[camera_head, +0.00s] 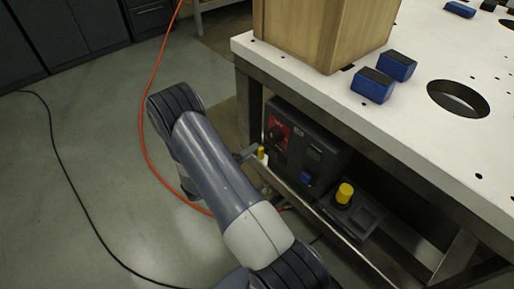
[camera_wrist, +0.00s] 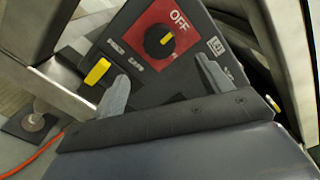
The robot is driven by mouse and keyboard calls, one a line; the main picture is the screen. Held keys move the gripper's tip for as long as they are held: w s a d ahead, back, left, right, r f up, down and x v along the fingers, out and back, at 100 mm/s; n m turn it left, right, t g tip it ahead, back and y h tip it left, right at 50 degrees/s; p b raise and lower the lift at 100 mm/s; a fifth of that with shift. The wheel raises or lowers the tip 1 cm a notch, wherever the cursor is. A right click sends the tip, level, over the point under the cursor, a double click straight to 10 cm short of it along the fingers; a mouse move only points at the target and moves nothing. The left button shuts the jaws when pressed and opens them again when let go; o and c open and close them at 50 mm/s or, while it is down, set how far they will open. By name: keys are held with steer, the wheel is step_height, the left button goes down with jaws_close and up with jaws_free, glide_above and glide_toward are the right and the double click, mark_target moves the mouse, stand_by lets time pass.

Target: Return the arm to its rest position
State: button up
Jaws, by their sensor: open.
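Beyond the fingers is a dark control box (camera_wrist: 190,75) with a red plate and a black rotary knob (camera_wrist: 159,40) with a yellow mark, by the word OFF. The fingers appear close to the box; whether they touch it I cannot tell. The box also shows under the table in the head view (camera_head: 316,160).
The white table (camera_head: 425,135) carries a wooden box (camera_head: 325,30) and blue blocks (camera_head: 373,86). A yellow button (camera_head: 344,193) sits on the lower shelf. A yellow-tipped part (camera_wrist: 97,72) is left of my fingers. An orange cable (camera_head: 146,95) crosses the open floor.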

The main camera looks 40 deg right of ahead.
mark_target(272, 139)
steer(key=shift+a, duration=0.45)
steer(key=d, duration=1.1)
steer(key=shift+w, duration=0.4)
steer(key=shift+a, duration=0.15)
